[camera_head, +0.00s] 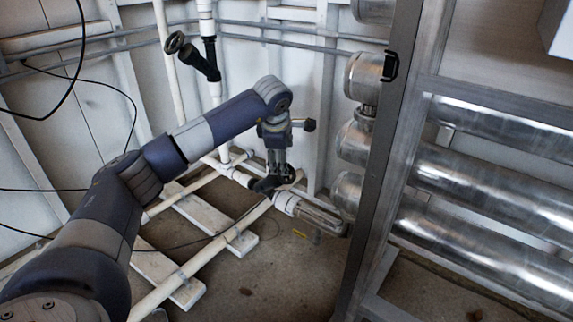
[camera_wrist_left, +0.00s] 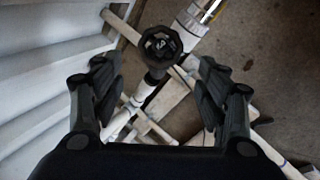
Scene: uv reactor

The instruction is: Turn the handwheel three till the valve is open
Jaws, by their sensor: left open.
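A black lobed handwheel (camera_wrist_left: 160,45) with a pale mark on its hub, apparently a 3, shows in the left wrist view. It sits on a black valve body on white pipe. My left gripper (camera_wrist_left: 157,82) is open, with one finger on each side of the picture and the handwheel between and beyond them. In the head view my left gripper (camera_head: 277,168) points down just above the black valve (camera_head: 265,185) at the low pipe. The gripper partly hides the handwheel there. I cannot tell if the fingers touch it. My right gripper is not in view.
Another black handwheel (camera_head: 174,43) is on a vertical pipe at the upper left. A clear-ended fitting (camera_head: 318,213) joins the low pipe. A metal frame post (camera_head: 385,150) and large silver cylinders (camera_head: 490,190) stand to the right. White pipes and boards cover the floor at left.

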